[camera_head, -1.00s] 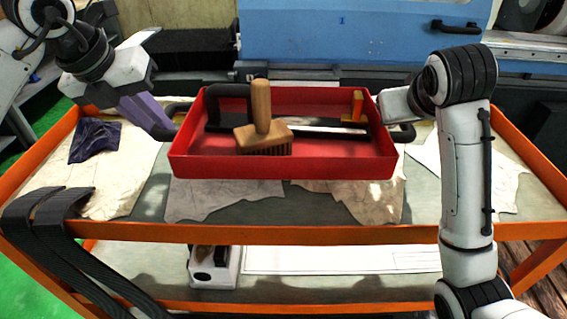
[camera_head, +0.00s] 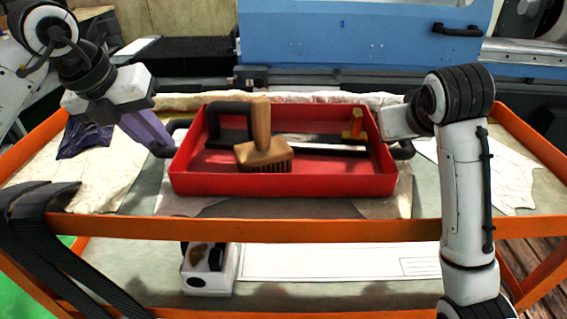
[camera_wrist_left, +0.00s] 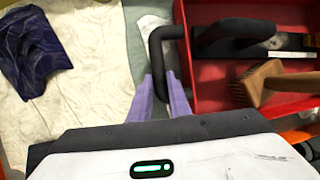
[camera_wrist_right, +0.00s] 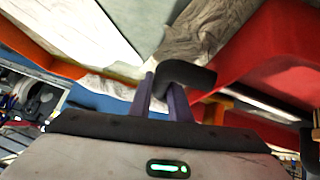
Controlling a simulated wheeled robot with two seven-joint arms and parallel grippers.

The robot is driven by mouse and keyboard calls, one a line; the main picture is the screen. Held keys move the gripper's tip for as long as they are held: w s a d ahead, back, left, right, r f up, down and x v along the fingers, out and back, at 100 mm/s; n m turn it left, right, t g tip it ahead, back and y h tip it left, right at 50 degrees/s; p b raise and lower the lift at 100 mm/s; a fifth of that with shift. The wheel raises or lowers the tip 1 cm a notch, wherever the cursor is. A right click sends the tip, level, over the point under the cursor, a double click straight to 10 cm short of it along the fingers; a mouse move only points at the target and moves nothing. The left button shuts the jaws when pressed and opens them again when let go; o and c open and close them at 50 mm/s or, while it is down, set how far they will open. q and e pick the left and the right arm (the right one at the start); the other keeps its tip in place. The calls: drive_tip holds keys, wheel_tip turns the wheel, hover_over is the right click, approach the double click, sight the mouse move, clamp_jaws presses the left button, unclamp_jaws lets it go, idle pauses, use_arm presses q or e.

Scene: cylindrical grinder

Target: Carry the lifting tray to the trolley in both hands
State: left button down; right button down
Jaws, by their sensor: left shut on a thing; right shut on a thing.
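The red lifting tray (camera_head: 285,184) is level over the orange trolley (camera_head: 300,230); I cannot tell whether it touches the top shelf. In it are a wooden brush (camera_head: 262,150), a black-handled tool (camera_head: 216,122) and a yellow-ended piece (camera_head: 354,128). My left gripper (camera_head: 163,147) is shut on the tray's left black handle, which shows in the left wrist view (camera_wrist_left: 160,42). My right gripper (camera_wrist_right: 162,88) is shut on the right black handle (camera_wrist_right: 188,76); in the head view its fingers are mostly hidden behind my wrist.
Pale cloths (camera_head: 110,175) cover parts of the trolley top, with a dark purple cloth (camera_head: 88,137) at the left. A white box (camera_head: 208,275) and a paper sheet (camera_head: 340,262) are on the lower shelf. The blue grinder (camera_head: 350,45) stands behind.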

use_arm(q)
drive_tip(key=c, duration=2.1)
unclamp_jaws()
drive_tip(key=shift+f, duration=0.25)
use_arm(e)
drive_tip(key=c, duration=2.1)
unclamp_jaws()
drive_tip(key=shift+a+f, duration=0.1)
drive_tip(key=shift+f, duration=0.15)
use_arm(q)
drive_tip(key=o, duration=0.4)
drive_tip(key=shift+r, duration=0.1)
use_arm(e)
drive_tip(key=o, duration=0.5)
drive_tip(key=shift+r, duration=0.1)
drive_tip(key=shift+c, duration=0.2)
use_arm(q)
drive_tip(key=shift+o, duration=0.2)
drive_tip(key=shift+r, duration=0.1)
drive_tip(key=v, duration=1.2)
drive_tip(key=shift+a, duration=0.1)
